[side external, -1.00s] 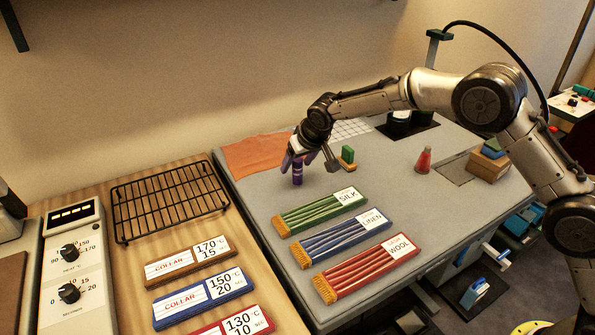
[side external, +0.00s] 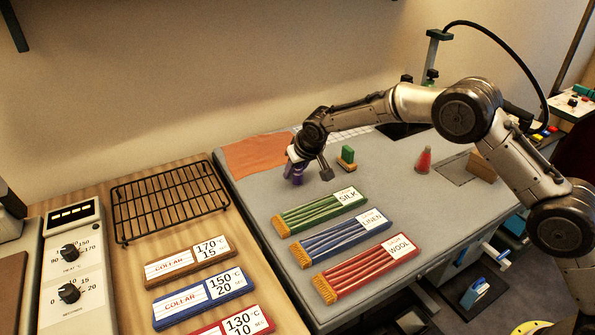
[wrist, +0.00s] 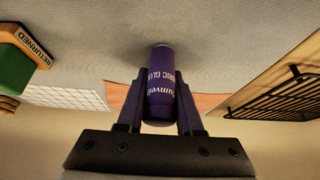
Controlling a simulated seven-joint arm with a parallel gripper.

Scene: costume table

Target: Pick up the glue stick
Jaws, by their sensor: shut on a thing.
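The glue stick (wrist: 160,82) is a purple cylinder with white lettering that reads partly "FABRIC GLUE". In the wrist view it sits between the two dark purple fingers of my gripper (wrist: 160,104), which are shut on its sides. In the side view my gripper (side external: 294,173) is low over the grey table (side external: 255,197), near the orange cloth, and the fingers hide most of the glue stick. I cannot tell whether its far end touches the table.
An orange cloth (side external: 257,155) lies behind my gripper. A green block on a wooden base (side external: 347,157) stands to its right, and a red cone-shaped bottle (side external: 423,160) farther right. Bundles labelled SILK (side external: 320,212), LINEN and WOOL lie in front. A black wire rack (side external: 170,199) is left.

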